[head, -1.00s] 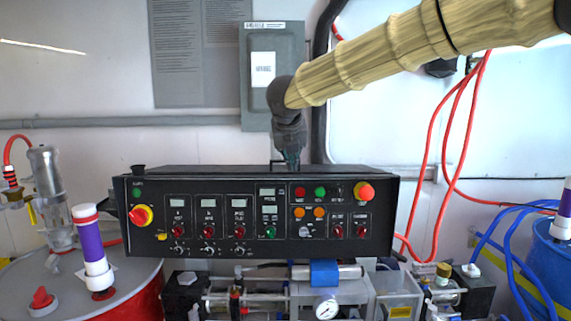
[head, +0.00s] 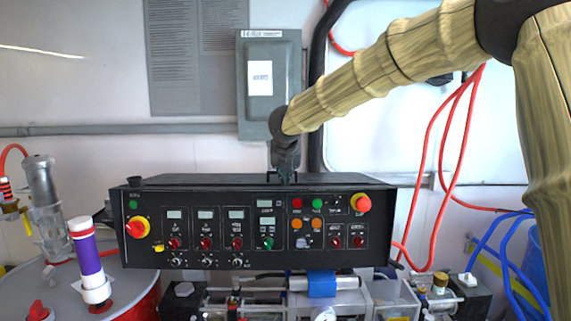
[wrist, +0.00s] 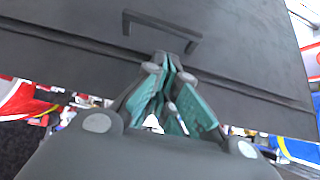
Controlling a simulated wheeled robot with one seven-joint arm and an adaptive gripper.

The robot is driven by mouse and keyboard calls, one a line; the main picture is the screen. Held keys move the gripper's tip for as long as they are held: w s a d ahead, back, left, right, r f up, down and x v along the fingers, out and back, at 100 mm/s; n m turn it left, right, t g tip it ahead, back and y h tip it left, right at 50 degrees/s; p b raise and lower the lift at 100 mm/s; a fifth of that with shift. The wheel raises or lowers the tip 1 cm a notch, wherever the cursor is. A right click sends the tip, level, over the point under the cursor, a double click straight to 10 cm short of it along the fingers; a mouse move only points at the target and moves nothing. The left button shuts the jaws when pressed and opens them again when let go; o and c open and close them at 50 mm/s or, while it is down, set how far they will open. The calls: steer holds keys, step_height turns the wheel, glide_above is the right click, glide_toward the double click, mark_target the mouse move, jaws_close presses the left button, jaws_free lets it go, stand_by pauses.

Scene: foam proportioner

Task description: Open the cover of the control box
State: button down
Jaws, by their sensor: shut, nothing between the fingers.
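The control box (head: 150,225) is a wide black case with lamps, knobs and switches on its front. Its dark cover (head: 205,181) lies flat and closed along the top; it fills much of the wrist view (wrist: 60,55). A thin black bracket handle (wrist: 162,24) stands on the cover. My gripper (head: 285,170) points down at the cover's middle, by the handle. In the wrist view, its green-padded fingers (wrist: 170,65) are shut with nothing between them, their tips close to the handle but not around it. Whether they touch the cover or handle, I cannot tell.
A grey electrical box (head: 288,50) hangs on the wall behind my gripper. Red hoses (head: 442,150) hang at the right. A drum (head: 135,285) with a purple-and-white cylinder (head: 88,262) stands at the left. Pipework and a gauge lie below the control box.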

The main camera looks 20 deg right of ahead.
steer(key=shift+w+d+f+p, duration=0.1)
steer(key=shift+w+d+p, duration=0.15)
steer(key=shift+w, duration=0.55)
steer(key=shift+w+d+f+p, duration=0.15)
steer(key=shift+w+p, duration=0.15)
steer(key=shift+w, duration=0.45)
